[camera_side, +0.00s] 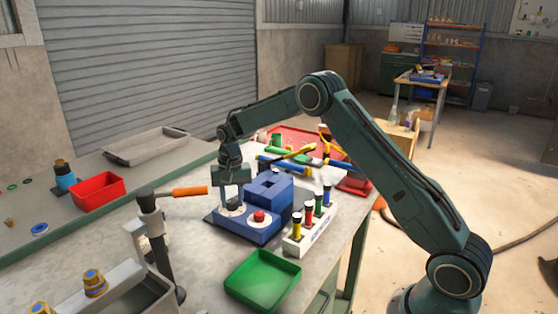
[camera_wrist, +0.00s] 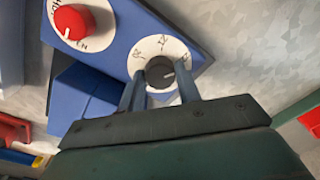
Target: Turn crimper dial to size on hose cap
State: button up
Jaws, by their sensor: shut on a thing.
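The blue crimper (camera_side: 248,230) stands on the workbench, with a block-shaped head at its back. Its black dial (camera_wrist: 160,72) sits on a white scale disc with markings too small to read surely. My gripper (camera_wrist: 160,92) is shut on the black dial, one finger on each side. In the side view my gripper (camera_side: 234,200) reaches down onto the crimper from above. A red knob (camera_side: 259,216) on a second white disc sits beside the dial. Hoses with coloured caps (camera_side: 308,213) stand in a white rack.
A green tray (camera_side: 263,280) lies in front of the crimper. A red bin (camera_side: 97,189) and a grey tray (camera_side: 146,147) are on the left. A dark post with an orange handle (camera_side: 189,191) stands close to my gripper's left. Yellow and blue tools lie behind.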

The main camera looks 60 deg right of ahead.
aim_at(234, 200)
jog(key=shift+r, duration=0.1)
jog(key=o, duration=1)
jog(key=shift+c, duration=0.2)
notch_tip(234, 200, up, 14)
jog(key=shift+s+d, duration=0.15)
jog(key=shift+d, duration=0.05)
